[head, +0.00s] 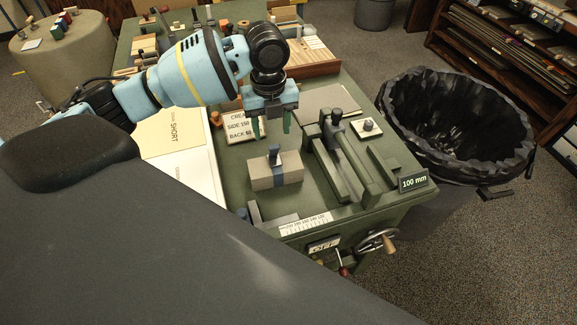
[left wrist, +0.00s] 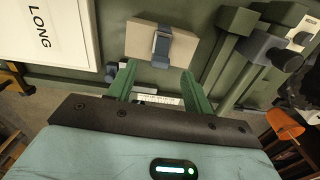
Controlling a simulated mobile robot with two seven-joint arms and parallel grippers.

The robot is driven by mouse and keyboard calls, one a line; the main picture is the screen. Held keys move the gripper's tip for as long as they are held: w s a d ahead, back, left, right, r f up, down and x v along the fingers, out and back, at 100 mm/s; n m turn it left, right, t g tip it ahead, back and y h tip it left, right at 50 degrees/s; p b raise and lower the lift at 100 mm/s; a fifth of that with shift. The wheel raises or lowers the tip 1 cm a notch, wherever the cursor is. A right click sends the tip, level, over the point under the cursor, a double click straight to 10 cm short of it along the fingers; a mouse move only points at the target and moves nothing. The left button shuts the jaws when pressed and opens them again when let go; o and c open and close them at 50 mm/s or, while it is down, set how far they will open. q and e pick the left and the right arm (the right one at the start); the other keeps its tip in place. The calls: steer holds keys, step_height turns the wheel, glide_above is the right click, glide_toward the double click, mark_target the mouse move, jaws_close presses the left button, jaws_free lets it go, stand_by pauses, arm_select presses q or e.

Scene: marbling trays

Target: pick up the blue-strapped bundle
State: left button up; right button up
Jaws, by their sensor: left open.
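The blue-strapped bundle is a pale grey-beige block (head: 289,174) lying flat on the green table. A blue strap goes around its middle, with a small upright blue-grey piece on top. In the left wrist view the bundle (left wrist: 139,41) lies just beyond the fingertips, with the strap roughly centred between them. My left gripper (head: 271,125) has green fingers, is open and empty, and hangs above and behind the bundle, apart from it. It also shows in the left wrist view (left wrist: 159,70). My right gripper is in neither view.
A clamp-like fixture with grey bars (head: 345,160) stands right of the bundle, near a "100 mm" sign (head: 413,183). A ruler strip (head: 305,224) and grey angle piece lie in front. A "SHORT" board (head: 185,165) lies left. A black-lined bin (head: 455,165) stands beyond the table's right edge.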

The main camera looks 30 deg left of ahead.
mark_target(274, 149)
arm_select(q)
steer(key=shift+s+a+f, duration=0.15)
steer(key=shift+a+f, duration=0.1)
steer(key=shift+f, duration=0.2)
steer(key=shift+d+f, duration=0.25)
steer(key=shift+f, duration=1.5)
steer(key=shift+d+f, duration=0.2)
steer(key=shift+f, duration=1.5)
jaws_close()
